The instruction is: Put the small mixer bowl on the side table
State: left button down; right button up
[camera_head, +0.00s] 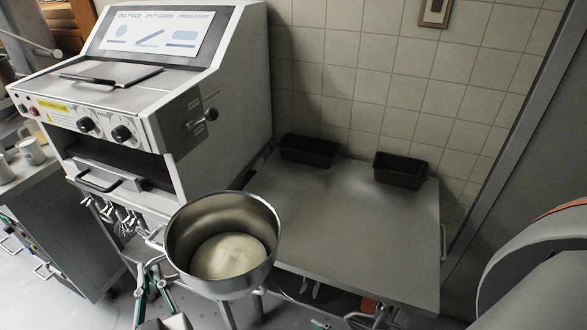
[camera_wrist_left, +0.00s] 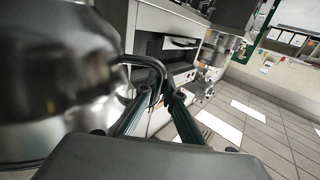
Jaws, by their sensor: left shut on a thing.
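The small mixer bowl (camera_head: 265,262) is a steel bowl with pale dough in it, low in the middle of the head view. It looks roughly upright and hangs in front of the side table's left front corner. My left gripper (camera_head: 152,264) is shut on the bowl's side handle, left of the bowl. In the left wrist view the fingers (camera_wrist_left: 156,100) close around the handle, and the bowl (camera_wrist_left: 50,80) fills the left side, blurred. The side table (camera_head: 360,230) has a flat grey top. The bowl hides part of its near left edge. My right gripper is not in view.
Two dark tins, one left (camera_head: 309,150) and one right (camera_head: 400,170), stand along the table's back edge. The table's middle and front are clear. A large white machine (camera_head: 230,100) stands close on the table's left. A tiled wall (camera_head: 400,90) is behind.

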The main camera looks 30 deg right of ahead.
aim_at(333, 223)
jog(key=k+l+z, duration=0.35)
jog(key=l, duration=0.25)
jog(key=i+l, duration=0.1)
jog(key=l, duration=0.3)
jog(key=i+l, duration=0.1)
jog(key=l, duration=0.3)
jog(key=i+l, duration=0.1)
jog(key=l, duration=0.3)
jog(key=i+l+u, duration=0.1)
jog(key=l, duration=0.3)
